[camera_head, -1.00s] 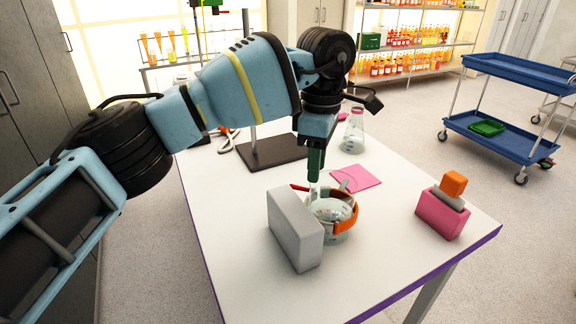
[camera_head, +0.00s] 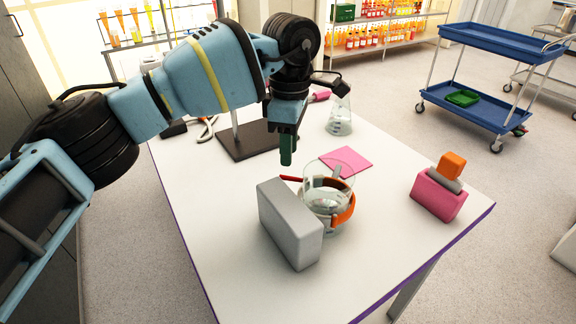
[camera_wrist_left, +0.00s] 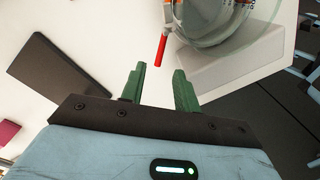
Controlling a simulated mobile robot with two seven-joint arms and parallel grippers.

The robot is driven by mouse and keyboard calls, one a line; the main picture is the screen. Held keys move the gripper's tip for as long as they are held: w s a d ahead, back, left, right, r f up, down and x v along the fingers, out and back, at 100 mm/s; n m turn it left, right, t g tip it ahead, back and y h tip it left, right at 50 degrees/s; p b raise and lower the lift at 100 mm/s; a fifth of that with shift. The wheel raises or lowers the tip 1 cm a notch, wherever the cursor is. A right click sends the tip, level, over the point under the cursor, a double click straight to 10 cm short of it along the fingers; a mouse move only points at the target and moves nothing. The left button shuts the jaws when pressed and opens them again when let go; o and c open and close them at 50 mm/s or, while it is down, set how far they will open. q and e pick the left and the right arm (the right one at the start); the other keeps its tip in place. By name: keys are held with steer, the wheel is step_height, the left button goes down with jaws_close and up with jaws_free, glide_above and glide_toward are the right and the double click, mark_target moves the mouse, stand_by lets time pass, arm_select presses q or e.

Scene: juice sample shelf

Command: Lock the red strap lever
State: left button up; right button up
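The red lever (camera_head: 291,178) sticks out to the left from the orange strap (camera_head: 346,212), which goes around a clear glass beaker (camera_head: 328,172). In the left wrist view the lever (camera_wrist_left: 161,49) lies just beyond my fingertips, apart from them. My left gripper (camera_head: 287,162), with green fingers, points down above and slightly behind the lever. In the wrist view the left gripper (camera_wrist_left: 159,78) is open with nothing between its fingers. The grey block hides part of the beaker and strap. My right gripper does not show.
A grey block (camera_head: 290,225) stands at the beaker's front left. A pink holder (camera_head: 437,195) with an orange-topped piece stands at the right. Behind are a pink sheet (camera_head: 347,160), a flask (camera_head: 340,120) and a dark stand base (camera_head: 246,142). The table's front (camera_head: 360,280) is clear.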

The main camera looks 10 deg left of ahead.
mark_target(293, 179)
arm_select(q)
steer(key=shift+s+f, duration=0.15)
steer(key=shift+f, duration=2.45)
steer(key=shift+c, duration=0.4)
jaws_close()
